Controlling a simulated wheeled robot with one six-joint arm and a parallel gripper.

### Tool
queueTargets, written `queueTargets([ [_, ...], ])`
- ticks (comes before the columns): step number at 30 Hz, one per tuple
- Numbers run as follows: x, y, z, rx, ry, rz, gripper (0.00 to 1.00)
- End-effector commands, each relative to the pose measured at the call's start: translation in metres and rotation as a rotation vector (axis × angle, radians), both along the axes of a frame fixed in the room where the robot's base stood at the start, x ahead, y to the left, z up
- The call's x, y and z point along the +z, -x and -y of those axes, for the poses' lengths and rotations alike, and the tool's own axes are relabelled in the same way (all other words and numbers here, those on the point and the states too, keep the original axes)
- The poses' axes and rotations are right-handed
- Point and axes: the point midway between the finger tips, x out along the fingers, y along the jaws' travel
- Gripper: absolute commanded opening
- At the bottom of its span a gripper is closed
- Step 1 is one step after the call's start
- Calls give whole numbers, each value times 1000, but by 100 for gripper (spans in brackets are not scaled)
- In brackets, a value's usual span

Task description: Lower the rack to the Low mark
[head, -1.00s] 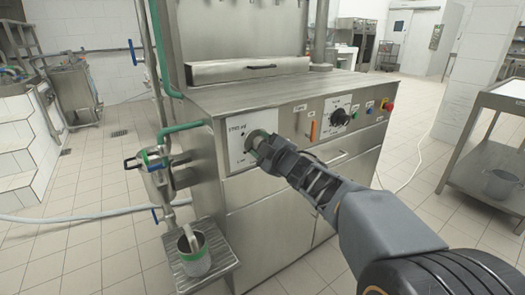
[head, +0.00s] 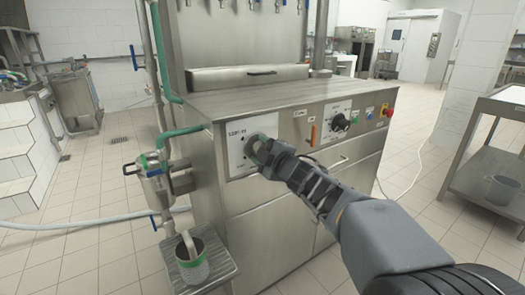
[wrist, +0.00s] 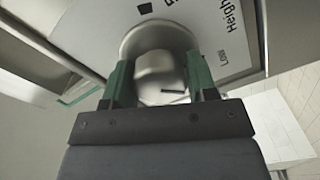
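A round metal knob (head: 256,147) sticks out of a white plate (head: 236,150) at the left of the machine's front panel. The wrist view shows the knob (wrist: 158,78) close up, with my gripper's green fingers (wrist: 160,86) on either side, apparently touching it. The plate (wrist: 205,25) carries cut-off lettering that starts "Heigh", with a "Low" mark (wrist: 223,54) to the right of the knob. In the head view my gripper (head: 266,154) covers part of the knob. Which way the knob points is unclear. I cannot make out the rack for certain.
The steel machine (head: 290,95) has an orange lever (head: 313,134), a black dial (head: 340,121) and a red button (head: 389,112) right of my gripper. Pipes and a valve body (head: 157,184) stand at its left. A bucket (head: 192,266) sits on a low stand (head: 222,275).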

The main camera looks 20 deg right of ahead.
Motion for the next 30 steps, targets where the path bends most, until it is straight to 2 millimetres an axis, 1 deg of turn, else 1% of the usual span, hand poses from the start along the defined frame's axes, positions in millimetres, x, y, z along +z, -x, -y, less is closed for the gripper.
queueTargets([
  [1,0,0,0,0,-1,0,57],
  [6,0,0,0,0,-2,0,74],
  [7,0,0,0,0,-2,0,75],
  [14,1,1,1,-1,-3,0,75],
  [17,2,6,3,-3,-3,0,75],
  [20,4,18,7,-4,-5,1,75],
  [30,5,84,28,-5,-3,1,75],
])
